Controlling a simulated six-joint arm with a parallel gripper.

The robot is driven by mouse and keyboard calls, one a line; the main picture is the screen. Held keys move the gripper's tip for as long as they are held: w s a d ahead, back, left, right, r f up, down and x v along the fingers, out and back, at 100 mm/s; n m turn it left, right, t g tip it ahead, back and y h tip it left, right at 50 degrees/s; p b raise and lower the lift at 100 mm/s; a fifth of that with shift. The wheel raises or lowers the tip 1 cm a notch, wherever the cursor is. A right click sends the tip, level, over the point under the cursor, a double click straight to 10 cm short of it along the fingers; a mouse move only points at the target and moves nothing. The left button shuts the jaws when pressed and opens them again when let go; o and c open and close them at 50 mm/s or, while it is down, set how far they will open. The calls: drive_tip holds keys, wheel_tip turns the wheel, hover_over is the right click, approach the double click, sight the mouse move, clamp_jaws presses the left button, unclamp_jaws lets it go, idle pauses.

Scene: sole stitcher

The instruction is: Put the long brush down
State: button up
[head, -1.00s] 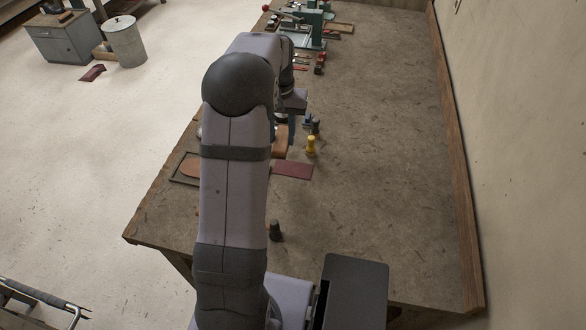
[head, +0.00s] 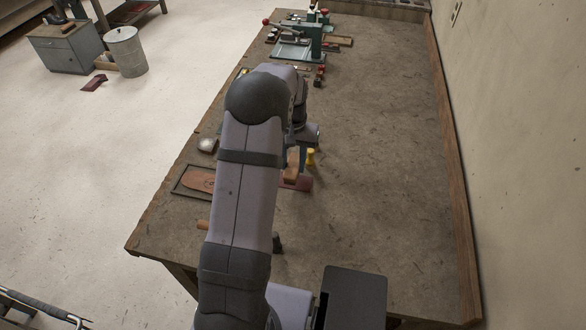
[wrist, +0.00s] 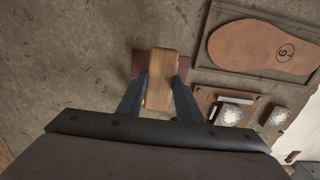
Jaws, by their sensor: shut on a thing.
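The long brush, with a pale wooden body (wrist: 160,70), is held between the two fingers of my gripper (wrist: 160,92) in the wrist view. My gripper is shut on it. In the head view the brush's wooden block (head: 291,166) hangs below the gripper, partly hidden by my arm. A dark red flat piece (wrist: 138,64) lies behind the brush in the wrist view; it also shows in the head view (head: 304,183). I cannot tell whether the brush touches it. The brush's underside is hidden.
A framed tray (wrist: 217,15) holds a tan sole (wrist: 262,45) marked 6. A brown board (wrist: 206,97) with white-topped things lies beside it. The right side of the bench (head: 390,170) is clear.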

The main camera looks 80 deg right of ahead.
sight(293, 165)
drive_tip(key=shift+f+p, duration=0.65)
drive_tip(key=shift+f, duration=1.25)
drive_tip(key=shift+f, duration=0.15)
drive_tip(key=o, duration=1.2)
wheel_tip(293, 165, up, 12)
drive_tip(key=b, duration=0.4)
drive_tip(key=shift+r, duration=0.2)
